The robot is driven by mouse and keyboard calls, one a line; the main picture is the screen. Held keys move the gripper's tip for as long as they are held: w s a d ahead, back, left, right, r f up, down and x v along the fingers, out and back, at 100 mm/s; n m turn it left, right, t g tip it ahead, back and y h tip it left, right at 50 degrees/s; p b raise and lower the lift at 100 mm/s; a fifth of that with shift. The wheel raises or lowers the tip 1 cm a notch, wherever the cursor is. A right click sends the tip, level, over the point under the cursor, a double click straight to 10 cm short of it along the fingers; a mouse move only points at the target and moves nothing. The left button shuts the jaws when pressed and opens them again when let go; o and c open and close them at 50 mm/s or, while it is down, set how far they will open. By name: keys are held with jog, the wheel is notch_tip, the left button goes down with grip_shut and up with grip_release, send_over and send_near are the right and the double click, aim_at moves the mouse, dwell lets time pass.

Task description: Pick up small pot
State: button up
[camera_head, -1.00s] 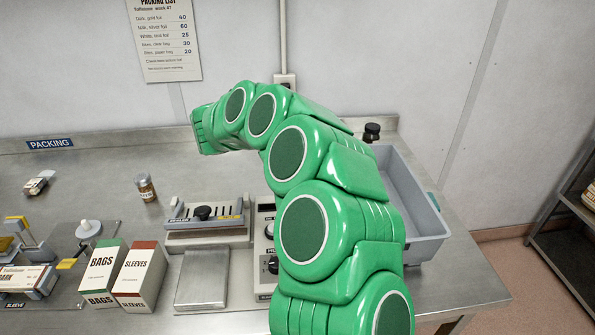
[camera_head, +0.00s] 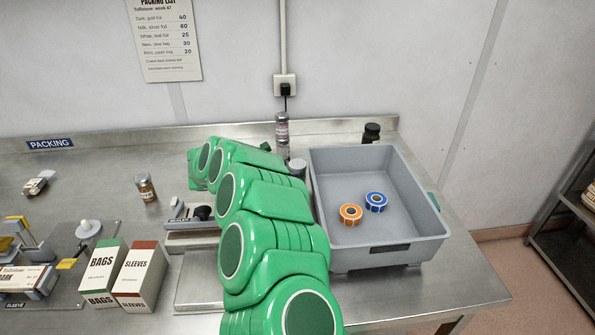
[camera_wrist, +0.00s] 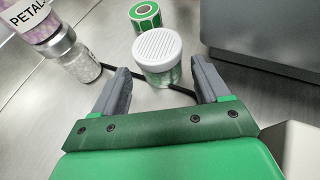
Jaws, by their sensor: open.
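In the wrist view a small pot (camera_wrist: 158,57) with a ribbed white lid and a clear, greenish body stands upright on the steel bench. Its lid also shows in the head view (camera_head: 297,166), just left of the grey bin and partly hidden by my arm. My gripper (camera_wrist: 161,68) is open, with one finger to either side of the pot in the picture. The pot appears between or just beyond the fingertips; I cannot tell which. No finger is visibly closed on it. In the head view the gripper is hidden behind my green arm.
A petal jar (camera_wrist: 65,45) stands left of the pot, and a green label roll (camera_wrist: 146,16) lies behind it. A dark cable (camera_wrist: 105,66) runs by the pot. The grey bin (camera_head: 395,252), holding orange (camera_head: 350,214) and blue (camera_head: 376,201) rolls, is close on the right.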

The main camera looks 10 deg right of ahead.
aim_at(291, 169)
jog(key=shift+x, duration=2.65)
jog(key=shift+r, duration=0.2)
jog(key=shift+c, duration=0.2)
jog(key=c, duration=0.8)
